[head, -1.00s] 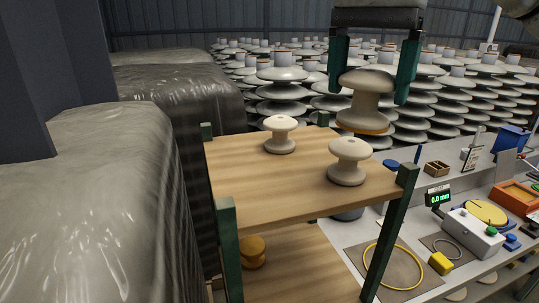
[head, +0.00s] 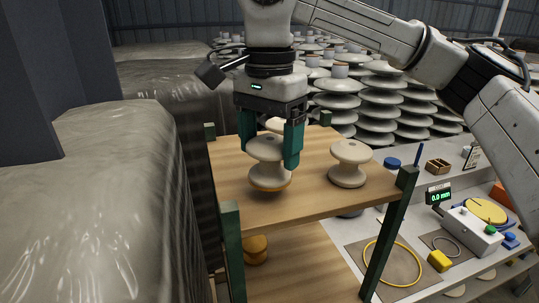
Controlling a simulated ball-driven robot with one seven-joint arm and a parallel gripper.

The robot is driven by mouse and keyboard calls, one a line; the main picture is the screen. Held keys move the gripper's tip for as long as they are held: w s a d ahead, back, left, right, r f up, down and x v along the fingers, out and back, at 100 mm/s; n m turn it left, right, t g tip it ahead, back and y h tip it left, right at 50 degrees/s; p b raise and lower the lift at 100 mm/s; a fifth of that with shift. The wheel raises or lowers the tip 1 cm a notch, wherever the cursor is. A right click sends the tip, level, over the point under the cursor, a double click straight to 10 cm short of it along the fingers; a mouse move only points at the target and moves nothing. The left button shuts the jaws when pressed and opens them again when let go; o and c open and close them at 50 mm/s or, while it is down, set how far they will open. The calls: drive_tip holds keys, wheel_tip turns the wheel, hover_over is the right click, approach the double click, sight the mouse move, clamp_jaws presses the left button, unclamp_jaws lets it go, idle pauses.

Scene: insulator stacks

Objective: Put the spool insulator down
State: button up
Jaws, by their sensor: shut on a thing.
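My gripper (head: 269,150) is shut on a cream spool insulator (head: 268,177) with an orange-yellow band around its lower rim. The held spool is upright over the left middle of the wooden shelf top (head: 300,213). Its base is at or very near the wood; I cannot tell whether it touches. A second cream spool (head: 348,164) stands upright on the shelf to the right.
Green posts (head: 232,240) rise at the shelf corners. An orange-yellow spool (head: 255,249) sits on the lower shelf. Wrapped bulky stacks (head: 75,200) stand close on the left. A bench with a gauge box (head: 470,232) is at right. The shelf's front middle is clear.

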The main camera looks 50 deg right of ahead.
sight(270, 139)
drive_tip(key=shift+f, duration=1.4)
drive_tip(key=shift+f, duration=0.1)
drive_tip(key=o, duration=1)
drive_tip(key=shift+c, duration=0.2)
wheel_tip(270, 139, up, 12)
drive_tip(key=shift+r+b, duration=0.1)
drive_tip(key=shift+b, duration=0.3)
